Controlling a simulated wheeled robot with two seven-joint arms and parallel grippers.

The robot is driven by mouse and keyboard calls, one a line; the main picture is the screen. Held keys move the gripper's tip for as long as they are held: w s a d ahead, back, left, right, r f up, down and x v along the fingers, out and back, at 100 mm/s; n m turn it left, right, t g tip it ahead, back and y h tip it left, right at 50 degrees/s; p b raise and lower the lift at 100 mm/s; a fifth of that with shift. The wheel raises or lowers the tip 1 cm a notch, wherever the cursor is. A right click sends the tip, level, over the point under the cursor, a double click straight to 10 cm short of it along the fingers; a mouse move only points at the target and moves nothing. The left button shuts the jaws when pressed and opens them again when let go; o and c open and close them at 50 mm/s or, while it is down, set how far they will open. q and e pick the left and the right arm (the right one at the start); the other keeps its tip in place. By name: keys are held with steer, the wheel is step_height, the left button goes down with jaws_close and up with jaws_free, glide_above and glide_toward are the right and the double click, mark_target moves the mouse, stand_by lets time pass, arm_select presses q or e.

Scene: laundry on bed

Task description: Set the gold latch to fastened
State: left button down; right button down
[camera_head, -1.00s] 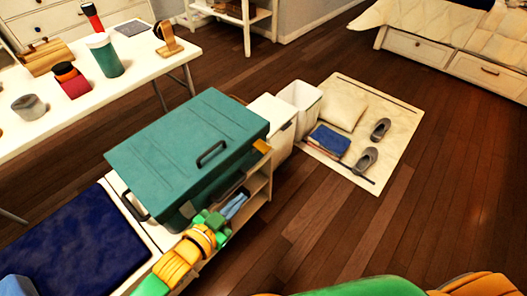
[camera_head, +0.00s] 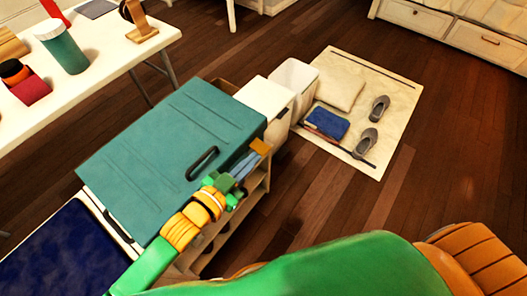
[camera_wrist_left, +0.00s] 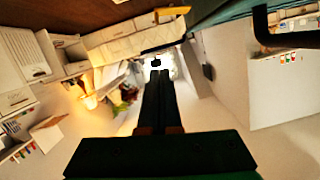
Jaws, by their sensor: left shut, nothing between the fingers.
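The gold latch (camera_head: 261,147) is a small gold-orange piece at the near right corner of the teal box (camera_head: 165,150), beside its dark handle (camera_head: 203,163). The latch also shows at the top of the left wrist view (camera_wrist_left: 172,13). My left gripper (camera_head: 262,152) is shut and empty, with its fingertips just below the latch in the head view. In the left wrist view its fingers (camera_wrist_left: 158,75) point forward, and the latch stands above their tips with a gap in the picture. I cannot tell whether they touch it. My right gripper is out of view.
The teal box stands on a light shelf unit (camera_head: 250,193) with a dark blue mat (camera_head: 62,255) at left. White bins (camera_head: 266,98) stand behind it. A table (camera_head: 100,72) with several objects is at upper left.

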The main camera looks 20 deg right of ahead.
arm_select(q)
steer(key=b, duration=0.2)
glide_above(264, 153)
steer(key=s, duration=0.2)
steer(key=f, duration=0.3)
steer(key=f+b, duration=0.1)
steer(key=f, duration=0.1)
steer(key=shift+w+a, duration=0.1)
steer(key=shift+w, duration=0.25)
steer(key=shift+f, duration=0.3)
steer(key=shift+w, duration=0.1)
